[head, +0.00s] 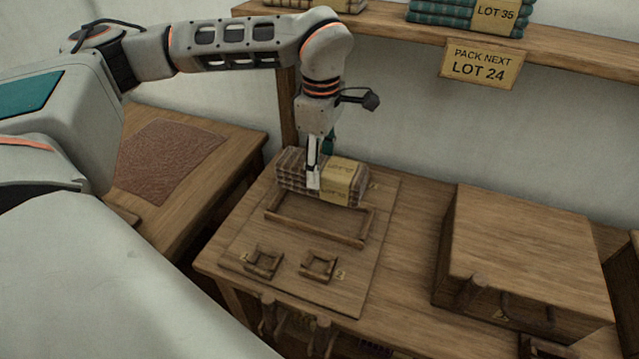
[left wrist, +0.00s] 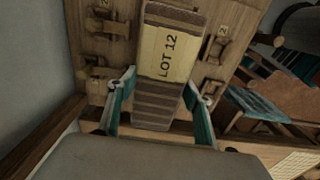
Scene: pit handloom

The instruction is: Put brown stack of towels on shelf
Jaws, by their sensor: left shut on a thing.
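The brown striped stack of towels (head: 293,172) has a tan band; in the left wrist view the stack (left wrist: 158,105) shows the band reading LOT 12. My left gripper (head: 314,180) points down with its fingers on either side of the stack, shut on it. The stack is at the back of the wooden board, behind an empty rectangular frame; I cannot tell if it touches the board. The wooden shelf (head: 390,30) runs along the wall at the top, above and behind the gripper. My right gripper is not in view.
On the shelf are green folded cloths (head: 440,20) marked LOT 35 and another partly cut-off stack (head: 318,4). A sign (head: 481,64) reading LOT 24 hangs from its edge. A wooden box (head: 525,240) stands right. Two small wooden holders (head: 264,262) sit in front.

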